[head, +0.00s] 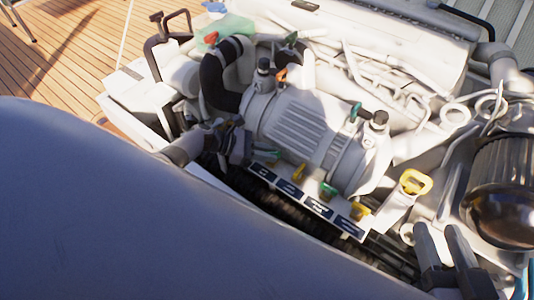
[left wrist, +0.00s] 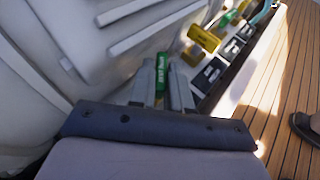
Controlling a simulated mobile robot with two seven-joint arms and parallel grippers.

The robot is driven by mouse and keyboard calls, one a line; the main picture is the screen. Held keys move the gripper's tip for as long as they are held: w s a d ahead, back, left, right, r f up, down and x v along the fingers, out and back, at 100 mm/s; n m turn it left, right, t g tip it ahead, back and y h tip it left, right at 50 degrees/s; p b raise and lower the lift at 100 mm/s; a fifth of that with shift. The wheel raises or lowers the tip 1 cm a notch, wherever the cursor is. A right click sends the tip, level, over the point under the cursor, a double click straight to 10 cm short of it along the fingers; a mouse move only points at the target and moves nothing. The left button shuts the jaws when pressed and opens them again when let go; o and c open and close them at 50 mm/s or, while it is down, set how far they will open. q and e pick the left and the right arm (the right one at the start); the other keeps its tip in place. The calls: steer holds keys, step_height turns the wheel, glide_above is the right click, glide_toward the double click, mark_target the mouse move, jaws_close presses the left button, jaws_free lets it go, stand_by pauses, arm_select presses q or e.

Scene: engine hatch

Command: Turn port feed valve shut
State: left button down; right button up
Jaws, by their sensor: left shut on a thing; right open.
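A row of small valve handles runs along the front of the engine over dark label plates. My left gripper (head: 243,148) is at the left end of this row in the head view. In the left wrist view, the left gripper (left wrist: 161,85) is shut on a green valve handle (left wrist: 162,72) with white lettering, too small to read. I cannot tell from the labels which handle is the port feed valve. Other handles are yellow (head: 300,172), green (head: 328,192) and yellow (head: 360,210). My right gripper (head: 442,245) is open and empty at the lower right, apart from the valves.
The grey engine block (head: 300,130) with pipes and hoses lies behind the valves. A yellow loop handle (head: 415,182) stands right of the row. A dark round canister (head: 505,190) is at far right.

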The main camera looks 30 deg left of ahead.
stand_by(0.5)
arm_select(q)
steer(key=c, duration=1.1)
jaws_free()
steer(key=shift+r, duration=0.1)
